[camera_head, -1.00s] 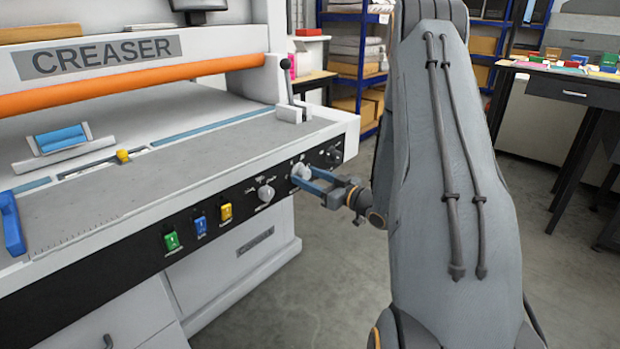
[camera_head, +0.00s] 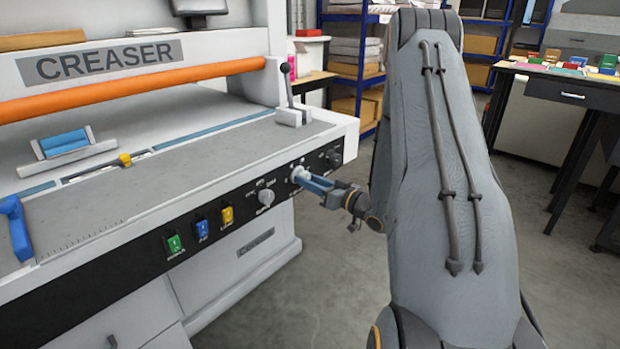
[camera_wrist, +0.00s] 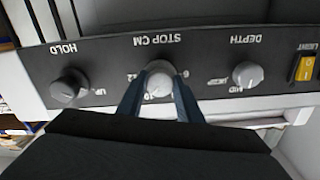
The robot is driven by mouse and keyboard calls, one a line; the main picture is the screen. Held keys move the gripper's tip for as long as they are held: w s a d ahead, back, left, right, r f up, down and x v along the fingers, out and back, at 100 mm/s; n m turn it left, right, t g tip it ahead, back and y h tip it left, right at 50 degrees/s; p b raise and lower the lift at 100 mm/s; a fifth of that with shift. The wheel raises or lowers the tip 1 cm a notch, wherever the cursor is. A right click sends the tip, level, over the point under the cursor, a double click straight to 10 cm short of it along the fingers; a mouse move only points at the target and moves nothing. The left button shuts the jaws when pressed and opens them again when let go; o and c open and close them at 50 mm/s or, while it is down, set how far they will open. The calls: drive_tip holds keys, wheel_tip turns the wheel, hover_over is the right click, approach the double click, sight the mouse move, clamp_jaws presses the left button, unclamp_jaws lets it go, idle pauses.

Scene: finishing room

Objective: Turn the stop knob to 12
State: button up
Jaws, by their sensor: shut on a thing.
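The stop knob (camera_wrist: 159,84) is a pale round knob under the label "STOP CM" on the creaser's dark front panel. The label reads upside down in the wrist view. A "12" shows left of the knob and a "6" right of it; the knob's pointer is too unclear to read. My gripper (camera_wrist: 158,92) has its two blue fingers shut on the knob, one on each side. In the head view my gripper (camera_head: 312,182) reaches the panel from the right and partly hides the knob (camera_head: 298,173).
The depth knob (camera_wrist: 247,74) and the dark hold knob (camera_wrist: 70,86) flank the stop knob. Green (camera_head: 174,244), blue (camera_head: 202,229) and yellow (camera_head: 227,216) switches sit further left on the panel. A table with colourful stacks (camera_head: 570,88) stands at the right.

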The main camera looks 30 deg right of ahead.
drive_tip(key=shift+m+p, duration=2.55)
drive_tip(key=shift+m, duration=2.05)
drive_tip(key=o, duration=1)
drive_tip(key=shift+s, duration=0.1)
drive_tip(key=shift+b+v, duration=0.45)
drive_tip(key=shift+v, duration=3.4)
drive_tip(key=shift+r, duration=0.1)
